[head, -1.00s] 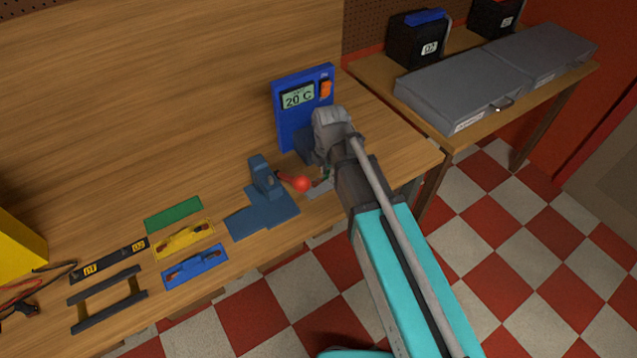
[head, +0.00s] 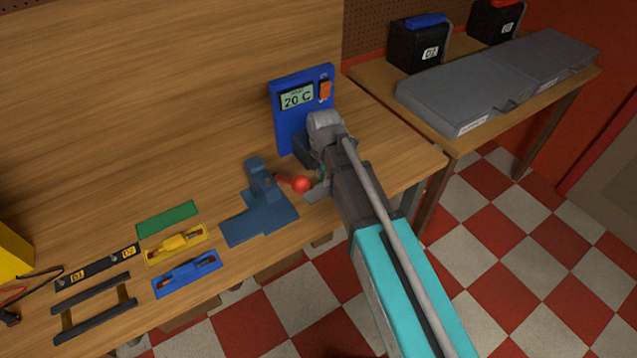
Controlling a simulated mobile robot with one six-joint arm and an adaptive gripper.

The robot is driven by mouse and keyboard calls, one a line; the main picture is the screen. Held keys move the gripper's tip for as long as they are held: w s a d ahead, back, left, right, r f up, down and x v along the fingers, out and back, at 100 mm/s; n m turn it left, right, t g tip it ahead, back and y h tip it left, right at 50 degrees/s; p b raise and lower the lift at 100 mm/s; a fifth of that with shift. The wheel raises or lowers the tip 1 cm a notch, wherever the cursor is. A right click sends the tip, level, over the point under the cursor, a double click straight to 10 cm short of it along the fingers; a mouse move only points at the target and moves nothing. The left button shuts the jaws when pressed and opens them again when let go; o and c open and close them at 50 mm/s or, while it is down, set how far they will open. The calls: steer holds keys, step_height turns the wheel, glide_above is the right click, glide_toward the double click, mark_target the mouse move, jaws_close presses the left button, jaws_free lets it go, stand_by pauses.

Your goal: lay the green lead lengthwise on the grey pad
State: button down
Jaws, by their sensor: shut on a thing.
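My gripper (head: 321,172) is at the right part of the bench, in front of the blue meter, pointing down. It is mostly hidden by my own wrist. A small bit of green, the green lead (head: 320,176), shows at its fingertips, and the gripper is shut on it. The lead's length and tilt cannot be made out. The grey pad (head: 316,194) shows as a small light patch just below the fingertips, partly covered by my arm. Whether the lead touches the pad I cannot tell.
A blue clamp-like fixture (head: 259,212) with a red ball handle (head: 301,185) stands just left of my gripper. The blue meter (head: 304,106) reading 20 C stands behind. A flat green holder (head: 168,218), a yellow holder (head: 177,243) and a blue holder (head: 187,274) lie further left.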

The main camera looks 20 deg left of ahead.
mark_target(322, 190)
steer(key=shift+w+a+f+b, duration=0.3)
steer(key=shift+w+f+b, duration=0.1)
steer(key=shift+f+b, duration=0.35)
steer(key=shift+s+f+b, duration=0.1)
steer(key=shift+f+b, duration=1.15)
steer(key=shift+f, duration=0.05)
steer(key=shift+f, duration=0.15)
steer(key=shift+c, duration=2.1)
jaws_free()
steer(key=shift+r, duration=0.25)
step_height(322, 190, up, 12)
steer(key=p, duration=1.2)
